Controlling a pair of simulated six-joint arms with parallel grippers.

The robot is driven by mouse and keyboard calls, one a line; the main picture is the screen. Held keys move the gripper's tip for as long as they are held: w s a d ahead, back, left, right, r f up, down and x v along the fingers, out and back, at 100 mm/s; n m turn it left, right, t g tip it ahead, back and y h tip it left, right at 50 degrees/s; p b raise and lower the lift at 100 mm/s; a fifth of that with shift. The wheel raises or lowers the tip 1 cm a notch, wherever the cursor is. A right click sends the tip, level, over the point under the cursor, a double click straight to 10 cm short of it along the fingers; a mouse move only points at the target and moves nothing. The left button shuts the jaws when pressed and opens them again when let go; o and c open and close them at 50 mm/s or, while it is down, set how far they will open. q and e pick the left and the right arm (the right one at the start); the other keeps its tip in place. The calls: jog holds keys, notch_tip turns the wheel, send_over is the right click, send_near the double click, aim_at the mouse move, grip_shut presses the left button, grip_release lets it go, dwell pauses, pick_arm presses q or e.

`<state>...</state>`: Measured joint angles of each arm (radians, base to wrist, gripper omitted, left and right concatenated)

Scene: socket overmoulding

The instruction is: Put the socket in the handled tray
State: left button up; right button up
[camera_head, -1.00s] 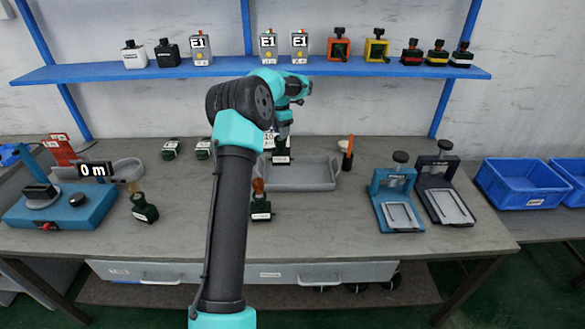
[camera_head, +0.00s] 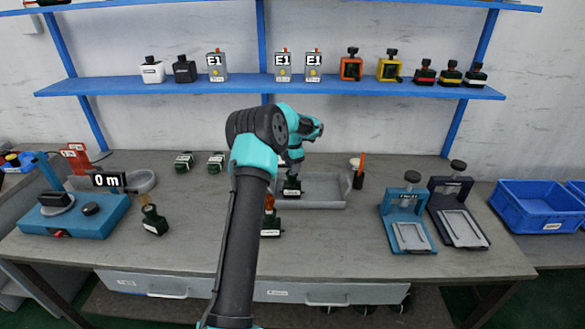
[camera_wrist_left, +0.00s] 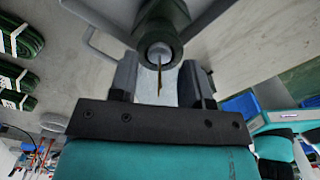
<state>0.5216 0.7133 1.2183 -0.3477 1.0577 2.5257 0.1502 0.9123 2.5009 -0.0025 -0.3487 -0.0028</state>
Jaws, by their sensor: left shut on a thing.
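My left gripper (camera_head: 292,172) is over the grey handled tray (camera_head: 325,204) at the back middle of the table. It is shut on a dark green and black socket (camera_head: 291,187), which sits low within the tray's left part. I cannot tell whether the socket touches the tray floor. In the left wrist view, the socket (camera_wrist_left: 160,22) is at the top, between the grey fingers (camera_wrist_left: 160,85), with a thin brass-coloured pin towards the camera. Part of the tray is hidden behind my arm. My right gripper is not in view.
A similar dark socket (camera_head: 270,228) stands in front of the tray beside my arm, another (camera_head: 154,220) at left. Two green coils (camera_head: 184,162) lie behind. An orange-handled tool (camera_head: 358,172) stands right of the tray. Two presses (camera_head: 407,220) and blue bins (camera_head: 540,208) are farther right.

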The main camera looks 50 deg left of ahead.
pick_arm(q)
jog(key=shift+f, duration=0.45)
jog(key=o, duration=1.2)
jog(key=shift+f, duration=0.1)
notch_tip(320, 180, up, 12)
jog(key=shift+r, duration=0.15)
